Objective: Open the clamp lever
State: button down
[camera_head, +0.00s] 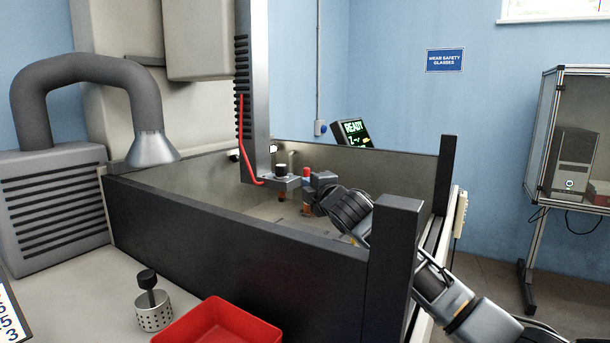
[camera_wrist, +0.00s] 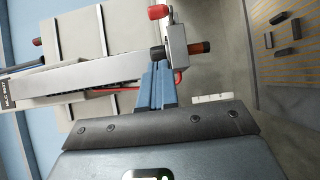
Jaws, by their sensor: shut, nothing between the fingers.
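The clamp (camera_head: 283,183) is a grey block at the foot of the upright metal column, above the open tank. It holds a black-topped electrode (camera_head: 281,170) with a copper-brown lower end. In the wrist view, the clamp block (camera_wrist: 176,40) shows with the electrode's brown end (camera_wrist: 198,47). A red-tipped lever (camera_wrist: 159,12) sticks out from the clamp's upper side in that view. My gripper (camera_head: 316,186) is inside the tank area, just right of the clamp. In the wrist view, its blue fingers (camera_wrist: 157,66) are together and empty, close to the electrode's black top; contact cannot be told.
The tank's dark front wall (camera_head: 240,240) and corner post (camera_head: 395,250) stand in front of my arm. A red tray (camera_head: 222,325) and a perforated metal cup (camera_head: 153,312) are outside it. A red cable (camera_head: 243,140) hangs along the column. A screen (camera_head: 352,132) reads READY.

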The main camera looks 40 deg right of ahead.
aim_at(307, 175)
jog(key=w+d, duration=0.1)
jog(key=w, duration=0.1)
jog(key=w+d, duration=0.1)
jog(key=w, duration=0.1)
jog(key=w+d, duration=0.1)
jog(key=w, duration=0.1)
jog(key=shift+w+d+p, duration=0.25)
jog(key=shift+d+p, duration=0.1)
jog(key=shift+d, duration=0.05)
jog(key=shift+w+d, duration=0.4)
jog(key=shift+d, duration=0.3)
